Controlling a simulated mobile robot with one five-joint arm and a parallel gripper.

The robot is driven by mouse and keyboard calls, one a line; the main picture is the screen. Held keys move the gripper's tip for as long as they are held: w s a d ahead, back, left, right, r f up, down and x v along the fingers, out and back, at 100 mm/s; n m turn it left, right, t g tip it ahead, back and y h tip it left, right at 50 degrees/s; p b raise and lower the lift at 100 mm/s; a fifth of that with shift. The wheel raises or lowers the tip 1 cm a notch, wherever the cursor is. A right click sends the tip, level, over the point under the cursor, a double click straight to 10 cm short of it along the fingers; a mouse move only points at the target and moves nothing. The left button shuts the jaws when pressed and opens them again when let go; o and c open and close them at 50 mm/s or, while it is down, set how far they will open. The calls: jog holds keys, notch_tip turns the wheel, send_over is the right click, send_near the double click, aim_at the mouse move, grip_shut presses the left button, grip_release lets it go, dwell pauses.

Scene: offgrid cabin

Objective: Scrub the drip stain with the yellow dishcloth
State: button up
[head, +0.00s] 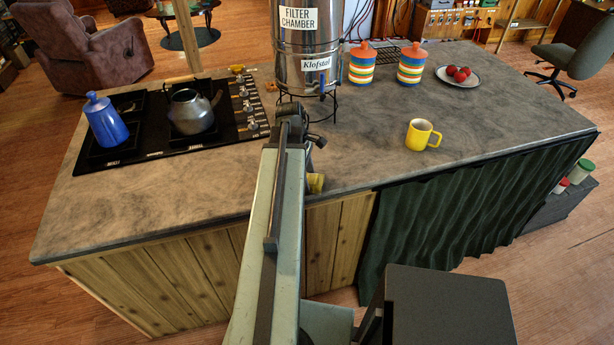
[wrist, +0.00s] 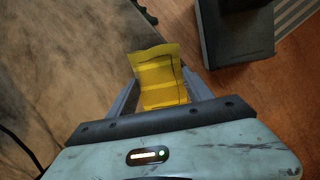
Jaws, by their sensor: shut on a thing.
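The yellow dishcloth (wrist: 160,82) is between the two fingers of my gripper (wrist: 157,88) in the wrist view. My gripper is shut on it, and the cloth's free end sticks out past the fingers. In the head view a small part of the cloth (head: 316,183) shows beside my arm, near the counter's front edge. My arm hides most of the gripper there. I cannot tell whether the cloth touches the counter (head: 200,205). I cannot make out the drip stain on the mottled grey top; my arm covers part of it.
A steel water filter (head: 308,55) stands on a thin stand behind my arm. A yellow mug (head: 422,135) is to the right. Striped jars (head: 361,65) and a plate of red fruit (head: 457,82) are farther back.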

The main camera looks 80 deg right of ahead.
jog(key=shift+r+p, duration=2.35)
jog(key=shift+r, duration=0.4)
notch_tip(320, 180, up, 3)
jog(key=p, duration=0.3)
jog(key=shift+r, duration=0.1)
